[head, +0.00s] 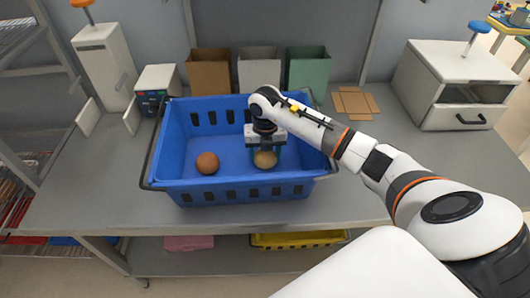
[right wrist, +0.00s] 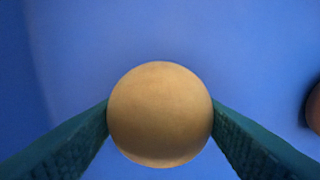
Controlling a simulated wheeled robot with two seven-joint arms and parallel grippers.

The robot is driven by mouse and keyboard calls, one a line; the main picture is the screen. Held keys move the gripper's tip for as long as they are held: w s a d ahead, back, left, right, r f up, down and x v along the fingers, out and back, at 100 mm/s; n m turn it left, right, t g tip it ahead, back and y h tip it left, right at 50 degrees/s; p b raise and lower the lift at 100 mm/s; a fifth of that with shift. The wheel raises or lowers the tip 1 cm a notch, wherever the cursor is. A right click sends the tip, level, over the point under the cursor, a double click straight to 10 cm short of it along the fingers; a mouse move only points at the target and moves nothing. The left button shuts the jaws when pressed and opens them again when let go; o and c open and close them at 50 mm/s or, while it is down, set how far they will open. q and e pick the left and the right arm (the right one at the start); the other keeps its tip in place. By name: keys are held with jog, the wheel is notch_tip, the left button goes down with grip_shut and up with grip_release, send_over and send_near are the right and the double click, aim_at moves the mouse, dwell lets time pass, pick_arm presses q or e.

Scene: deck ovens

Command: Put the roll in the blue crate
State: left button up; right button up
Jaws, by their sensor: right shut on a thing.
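The blue crate (head: 222,195) stands on the grey table, open at the top. My right gripper (head: 265,156) reaches down inside the crate and is shut on a tan, round roll (head: 265,161). In the right wrist view the roll (right wrist: 160,115) sits between the two green fingers, with blue crate surface behind it. I cannot tell whether the roll touches the crate floor. A second, browner round roll (head: 207,163) lies in the crate to the left. Its edge shows at the right of the right wrist view (right wrist: 314,106). My left gripper is not in view.
Brown (head: 209,72), grey (head: 259,68) and green (head: 307,70) bins stand behind the crate. A white drawer unit (head: 452,85) is at the right, and a white machine (head: 107,65) at the left. The table right of the crate is partly under my arm.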

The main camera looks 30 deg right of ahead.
jog(key=shift+f, duration=0.35)
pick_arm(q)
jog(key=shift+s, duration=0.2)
pick_arm(e)
jog(key=o, duration=1)
jog(key=shift+r, duration=0.45)
pick_arm(q)
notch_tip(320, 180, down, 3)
jog(key=b, duration=0.3)
pick_arm(e)
notch_tip(320, 180, up, 12)
jog(key=shift+f, duration=0.25)
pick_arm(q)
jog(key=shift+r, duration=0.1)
